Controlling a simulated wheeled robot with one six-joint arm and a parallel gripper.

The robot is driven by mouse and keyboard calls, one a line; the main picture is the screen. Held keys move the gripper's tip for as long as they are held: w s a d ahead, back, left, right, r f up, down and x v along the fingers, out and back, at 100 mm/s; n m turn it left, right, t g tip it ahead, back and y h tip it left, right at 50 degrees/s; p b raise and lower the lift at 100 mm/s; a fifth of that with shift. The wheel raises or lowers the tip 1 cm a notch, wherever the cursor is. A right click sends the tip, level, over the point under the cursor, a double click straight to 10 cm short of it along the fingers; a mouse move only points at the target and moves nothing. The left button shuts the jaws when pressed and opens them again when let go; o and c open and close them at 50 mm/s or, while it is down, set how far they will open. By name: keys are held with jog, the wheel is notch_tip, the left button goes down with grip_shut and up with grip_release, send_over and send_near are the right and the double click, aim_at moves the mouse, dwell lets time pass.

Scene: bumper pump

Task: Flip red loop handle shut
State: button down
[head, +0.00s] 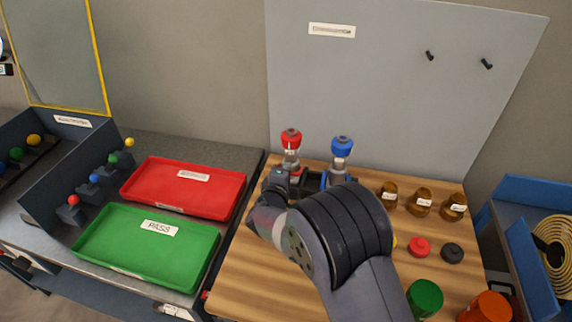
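I cannot make out a red loop handle for certain. A red-topped clear bottle (291,146) stands upright at the back left of the wooden bench (245,285). A blue-topped one (342,148) stands to its right. My arm reaches over the bench from the front, and its end is just in front of these two bottles. Dark parts with small blue and red marks show there; my gripper (296,182) seems to be among them, but its fingers are not clear. My arm hides the middle of the bench. A small red bit (205,295) shows at the bench's left edge.
A red tray (150,190) and a green PASS tray (98,243) lie on the grey counter at left. Brown jars (422,203), a red knob-like piece (419,247), a black one (452,253), a green cylinder (425,299) and an orange one (487,308) stand right of my arm.

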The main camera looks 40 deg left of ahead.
jog(key=shift+r+p, duration=0.15)
jog(key=shift+p, duration=0.25)
jog(key=c, duration=1.5)
grip_release()
jog(key=shift+c, duration=0.2)
jog(key=b+v, duration=0.2)
jog(key=v, duration=0.8)
jog(key=shift+s+d+r, duration=0.15)
jog(key=shift+s+r, duration=0.05)
jog(key=shift+s, duration=0.05)
